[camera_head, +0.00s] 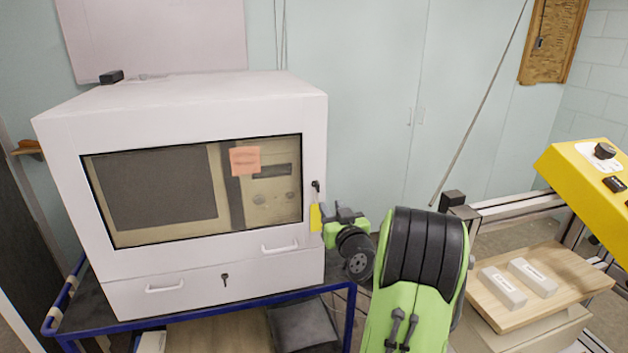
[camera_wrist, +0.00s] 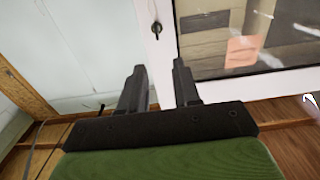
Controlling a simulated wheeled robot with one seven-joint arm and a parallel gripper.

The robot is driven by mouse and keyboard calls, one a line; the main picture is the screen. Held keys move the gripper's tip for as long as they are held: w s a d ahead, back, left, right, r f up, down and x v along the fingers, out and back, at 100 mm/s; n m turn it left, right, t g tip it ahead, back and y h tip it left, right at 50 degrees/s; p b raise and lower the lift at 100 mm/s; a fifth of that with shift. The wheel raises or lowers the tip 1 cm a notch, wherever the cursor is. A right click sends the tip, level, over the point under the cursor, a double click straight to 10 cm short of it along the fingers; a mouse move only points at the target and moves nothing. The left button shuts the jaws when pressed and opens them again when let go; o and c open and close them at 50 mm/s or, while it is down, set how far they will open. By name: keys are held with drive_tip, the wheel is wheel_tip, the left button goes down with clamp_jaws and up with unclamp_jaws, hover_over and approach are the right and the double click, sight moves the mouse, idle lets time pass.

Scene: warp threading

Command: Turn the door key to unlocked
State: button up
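The door key (camera_head: 316,186) is a small dark piece on the right frame of the white cabinet's door (camera_head: 190,195), beside the window. It also shows in the wrist view (camera_wrist: 156,30), ahead of the gap between my fingers and apart from them. Its exact turn is too small to tell. My gripper (camera_head: 338,212) is just below and right of the key in the head view. In the wrist view its two dark fingers (camera_wrist: 159,80) are spread, with nothing seen between them. A yellow piece (camera_head: 315,217) is on the cabinet edge below the key, beside my gripper.
The cabinet stands on a blue-framed cart (camera_head: 200,312). Its drawer has another key (camera_head: 224,280) and a handle (camera_head: 165,287); a door handle (camera_head: 280,248) is above right. An orange note (camera_head: 245,160) is on the window. A yellow control box (camera_head: 590,185) and wooden board (camera_head: 540,285) are at right.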

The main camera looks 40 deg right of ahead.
sight(317, 187)
drive_tip(key=p+x, duration=0.4)
drive_tip(key=x, duration=0.8)
drive_tip(key=shift+d, duration=0.2)
drive_tip(key=shift+f, duration=0.15)
clamp_jaws()
